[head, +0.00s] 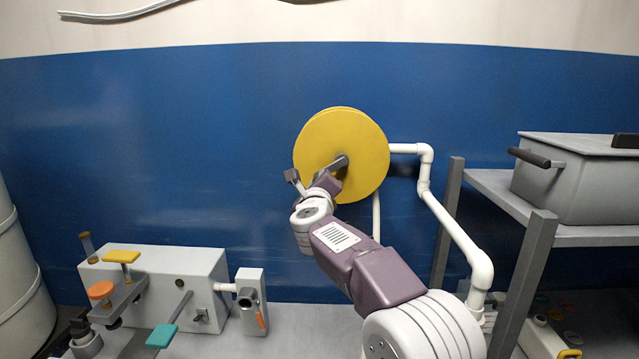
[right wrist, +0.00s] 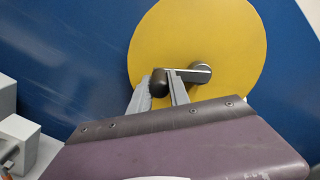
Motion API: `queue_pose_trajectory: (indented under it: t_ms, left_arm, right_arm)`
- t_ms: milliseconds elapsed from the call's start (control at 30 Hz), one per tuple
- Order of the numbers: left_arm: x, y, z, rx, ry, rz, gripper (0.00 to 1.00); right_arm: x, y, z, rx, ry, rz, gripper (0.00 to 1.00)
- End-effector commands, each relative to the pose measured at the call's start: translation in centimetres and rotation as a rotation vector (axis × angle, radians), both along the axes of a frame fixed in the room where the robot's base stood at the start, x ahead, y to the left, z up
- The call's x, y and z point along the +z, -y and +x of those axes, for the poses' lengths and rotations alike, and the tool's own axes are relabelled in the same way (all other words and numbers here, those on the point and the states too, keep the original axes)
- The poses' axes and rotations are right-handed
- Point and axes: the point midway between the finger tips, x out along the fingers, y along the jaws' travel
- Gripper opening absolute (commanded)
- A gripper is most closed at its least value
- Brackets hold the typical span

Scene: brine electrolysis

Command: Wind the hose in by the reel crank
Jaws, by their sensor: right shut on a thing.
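The yellow hose reel (head: 318,138) is mounted on the blue wall in the middle of the head view. It also fills the upper right of the right wrist view (right wrist: 215,35). Its crank (right wrist: 192,75) is a short grey arm with a dark round knob (right wrist: 158,84). My right gripper (head: 318,178) is in front of the reel, and in the right wrist view its two grey fingers are shut on the knob. The white hose (head: 376,216) hangs below the reel. Its lower end is hidden behind my right arm. My left gripper is not in view.
A white pipe (head: 452,228) runs from the reel's right down the wall. A grey rack (head: 482,178) with a grey lidded box (head: 585,180) stands at the right. A pale valve box (head: 190,262) with coloured handles is low at the left. A grey drum (head: 20,270) stands at the far left.

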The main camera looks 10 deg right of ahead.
Motion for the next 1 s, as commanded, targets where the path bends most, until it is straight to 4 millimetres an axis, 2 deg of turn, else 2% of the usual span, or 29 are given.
queue_pose_trajectory:
  t_ms: [267,300,367,400,733,1000]
  left_arm:
    - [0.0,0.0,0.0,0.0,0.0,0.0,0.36]
    - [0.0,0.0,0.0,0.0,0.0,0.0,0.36]
    - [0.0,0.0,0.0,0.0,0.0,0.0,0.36]
    - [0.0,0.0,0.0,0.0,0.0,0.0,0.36]
    - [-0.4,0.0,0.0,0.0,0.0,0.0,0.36]
    - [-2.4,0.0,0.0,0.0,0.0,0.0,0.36]
  right_arm:
    - [-0.2,-0.1,0.0,0.001,-0.003,0.002,0.0]
    - [-0.2,-0.1,0.0,0.001,-0.003,0.002,0.25]
    - [-0.2,-0.1,0.0,0.001,-0.003,0.001,0.42]
    - [-0.1,-0.1,0.0,0.001,-0.003,0.001,0.44]
    - [-0.1,-0.2,-0.5,0.001,0.001,0.0,0.44]
    - [-0.2,-1.7,-6.0,0.004,0.002,0.0,0.44]
